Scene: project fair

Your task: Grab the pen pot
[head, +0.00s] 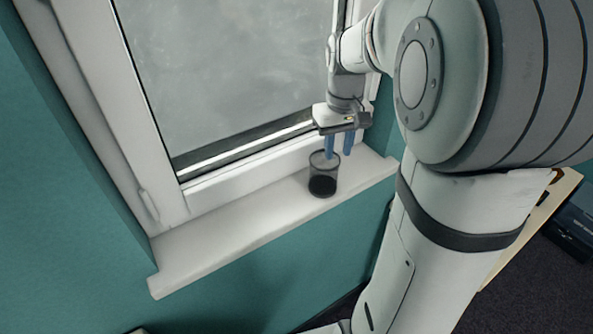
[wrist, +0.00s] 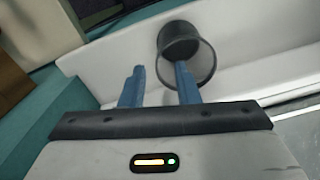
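The pen pot (head: 323,184) is a dark, see-through mesh cup standing upright on the white windowsill. It also shows at the top of the wrist view (wrist: 178,40), with no pens seen in it. My gripper (head: 338,154) is just above and to the right of the pot, its two blue fingers apart with nothing between them. In the wrist view my gripper (wrist: 158,70) has its right finger overlapping the pot's mouth, while the left finger is clear of it. I cannot tell whether that finger is inside the rim or only in front of it.
The windowsill (head: 215,240) is bare to the left of the pot. The window frame (head: 245,178) rises close behind it. A teal wall (head: 270,270) lies below the sill's front edge. A pale wooden board (head: 530,225) is at the far right.

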